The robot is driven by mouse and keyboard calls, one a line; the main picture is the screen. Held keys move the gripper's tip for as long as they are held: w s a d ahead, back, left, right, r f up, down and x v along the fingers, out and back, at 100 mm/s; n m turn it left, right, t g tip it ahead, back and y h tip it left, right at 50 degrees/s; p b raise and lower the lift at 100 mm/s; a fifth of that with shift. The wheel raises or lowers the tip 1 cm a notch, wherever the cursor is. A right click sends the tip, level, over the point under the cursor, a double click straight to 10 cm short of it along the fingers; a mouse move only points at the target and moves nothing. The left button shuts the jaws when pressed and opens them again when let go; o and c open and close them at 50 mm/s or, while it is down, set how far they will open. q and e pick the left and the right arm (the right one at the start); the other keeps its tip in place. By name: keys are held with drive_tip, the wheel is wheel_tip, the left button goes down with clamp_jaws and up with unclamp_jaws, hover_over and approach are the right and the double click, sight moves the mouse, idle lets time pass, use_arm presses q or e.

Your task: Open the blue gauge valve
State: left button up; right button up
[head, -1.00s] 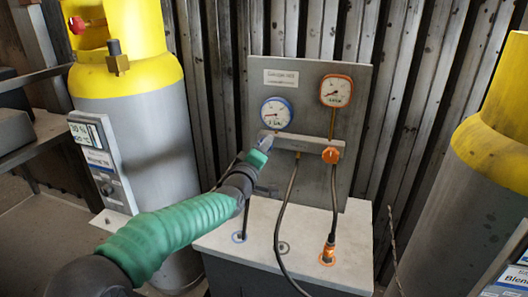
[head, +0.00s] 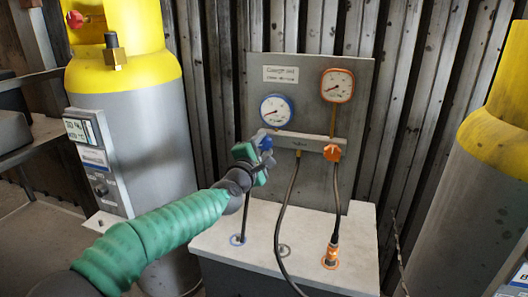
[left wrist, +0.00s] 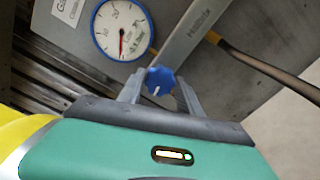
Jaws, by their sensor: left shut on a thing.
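The blue gauge valve is a blue lobed knob (left wrist: 159,81) at the manifold bar, under the blue-rimmed gauge. In the head view the knob (head: 266,143) is partly covered by my gripper. My left gripper (head: 263,146) reaches it from the lower left; in the left wrist view its two grey fingers (left wrist: 160,84) stand on either side of the knob, shut on it. The blue-rimmed gauge (head: 277,111) has a red needle; it also shows in the left wrist view (left wrist: 121,30). My right gripper is in neither view.
An orange-rimmed gauge (head: 337,86) and an orange knob (head: 332,153) sit to the right on the grey panel (head: 361,122). Dark hoses hang over the pale box top (head: 219,235). Yellow-topped cylinders stand left (head: 137,153) and right (head: 468,190).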

use_arm(q)
drive_tip(key=shift+f+n, duration=0.45)
drive_tip(key=shift+n, duration=0.15)
drive_tip(key=shift+b, duration=0.3)
drive_tip(key=o, duration=1.4)
drive_tip(key=shift+a+r, duration=0.1)
drive_tip(key=shift+a, duration=0.1)
drive_tip(key=shift+c, duration=0.2)
drive_tip(key=shift+r, duration=0.15)
